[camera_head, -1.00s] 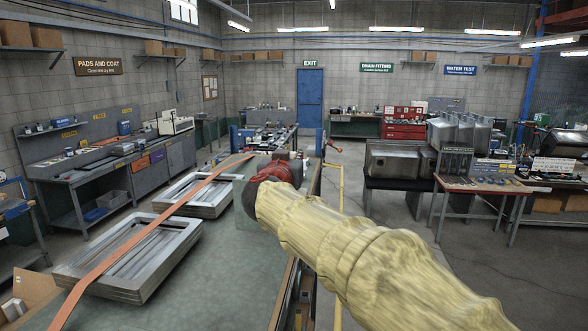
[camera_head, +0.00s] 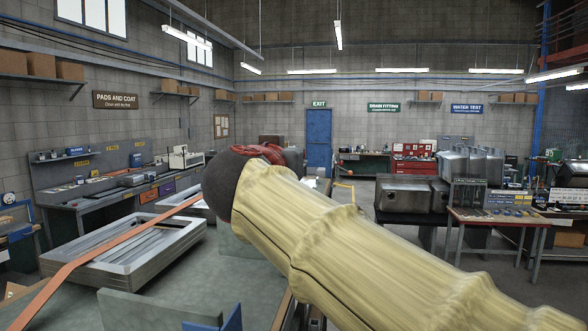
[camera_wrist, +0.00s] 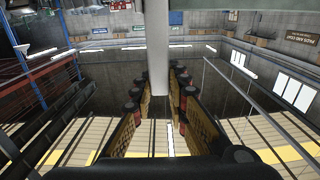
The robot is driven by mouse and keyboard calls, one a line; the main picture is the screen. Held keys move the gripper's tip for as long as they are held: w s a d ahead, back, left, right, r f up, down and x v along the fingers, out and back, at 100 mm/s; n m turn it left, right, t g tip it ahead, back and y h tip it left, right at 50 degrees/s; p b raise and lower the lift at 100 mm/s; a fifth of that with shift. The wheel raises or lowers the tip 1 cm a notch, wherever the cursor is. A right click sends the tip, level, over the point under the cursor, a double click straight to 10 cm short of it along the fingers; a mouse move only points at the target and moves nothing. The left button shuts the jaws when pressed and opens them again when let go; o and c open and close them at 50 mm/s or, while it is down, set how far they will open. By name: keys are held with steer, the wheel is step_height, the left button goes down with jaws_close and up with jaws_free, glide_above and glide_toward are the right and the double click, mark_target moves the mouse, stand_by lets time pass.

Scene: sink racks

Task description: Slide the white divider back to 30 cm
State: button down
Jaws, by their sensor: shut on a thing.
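In the wrist view, my gripper (camera_wrist: 157,84) has its two dark and yellow fingers closed on either side of a pale, white-grey bar (camera_wrist: 157,40). The bar looks like the white divider, held between the fingertips and running up to the top of the picture. Its lower end is between the fingers. In the head view, my cream-sleeved arm reaches in from the lower right and hides the fingers and what they hold. I cannot make out the divider or any 30 cm mark there.
Steel sink racks (camera_head: 125,248) lie on the grey-green bench to the left, with an orange strip (camera_head: 95,255) across them. A grey-green upright panel (camera_head: 160,308) and a blue piece (camera_head: 231,320) stand at the near edge. A table (camera_head: 490,217) stands right.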

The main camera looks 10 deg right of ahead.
steer(key=shift+s+a+f+b, duration=0.15)
steer(key=shift+s+a+b, duration=0.1)
steer(key=shift+s+b, duration=0.25)
steer(key=c, duration=2.2)
jaws_free()
steer(key=shift+o, duration=1.2)
steer(key=shift+s+a, duration=0.15)
steer(key=shift+s, duration=0.15)
steer(key=shift+o, duration=1.2)
steer(key=shift+w, duration=0.1)
steer(key=v, duration=1.2)
